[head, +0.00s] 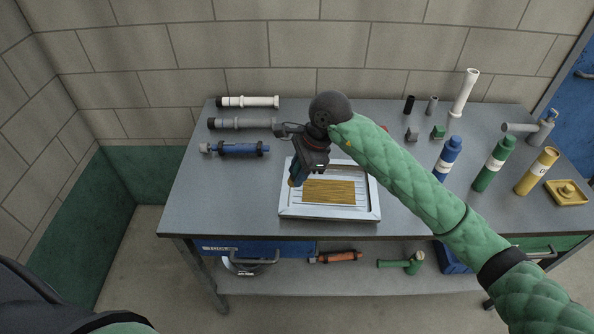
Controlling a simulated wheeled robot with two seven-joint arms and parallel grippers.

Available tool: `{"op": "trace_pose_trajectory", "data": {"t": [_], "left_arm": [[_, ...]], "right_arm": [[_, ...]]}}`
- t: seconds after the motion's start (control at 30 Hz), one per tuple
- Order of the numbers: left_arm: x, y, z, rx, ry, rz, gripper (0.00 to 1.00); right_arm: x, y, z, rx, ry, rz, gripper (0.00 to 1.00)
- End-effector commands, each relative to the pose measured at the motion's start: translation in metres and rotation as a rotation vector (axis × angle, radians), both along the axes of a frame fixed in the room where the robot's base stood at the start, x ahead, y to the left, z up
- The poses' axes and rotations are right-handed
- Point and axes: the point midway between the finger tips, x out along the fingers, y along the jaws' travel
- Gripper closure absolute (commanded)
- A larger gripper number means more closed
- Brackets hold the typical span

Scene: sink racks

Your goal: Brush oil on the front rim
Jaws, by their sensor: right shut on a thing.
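A shallow white tray (286,212) with a raised rim lies near the front edge of the grey table. Its front rim (330,217) runs along the side nearest me. A tan ridged patch covers much of its floor. My right gripper (302,172) is over the tray's left part, pointing down. My left gripper is not in view.
Grey and white tubes and a blue tool (240,148) lie at the back left. Blue, green and yellow bottles (537,171) stand on the right, with a yellow dish (567,192). The table (220,200) is bare left of the tray. A lower shelf holds more tools.

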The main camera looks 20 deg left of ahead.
Motion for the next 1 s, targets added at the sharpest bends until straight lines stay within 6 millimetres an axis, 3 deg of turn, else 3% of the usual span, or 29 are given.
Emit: {"op": "trace_pose_trajectory", "data": {"t": [0.27, 0.73, 1.0], "left_arm": [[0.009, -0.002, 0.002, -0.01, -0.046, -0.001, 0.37], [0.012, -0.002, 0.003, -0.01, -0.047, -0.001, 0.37], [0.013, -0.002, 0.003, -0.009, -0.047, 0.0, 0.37]], "right_arm": [[0.0, -0.001, -0.004, -0.001, 0.001, -0.027, 0.93], [-0.001, -0.001, -0.044, 0.0, 0.001, -0.026, 0.93], [0.0, -0.001, -0.05, 0.001, -0.002, -0.026, 0.93]]}}
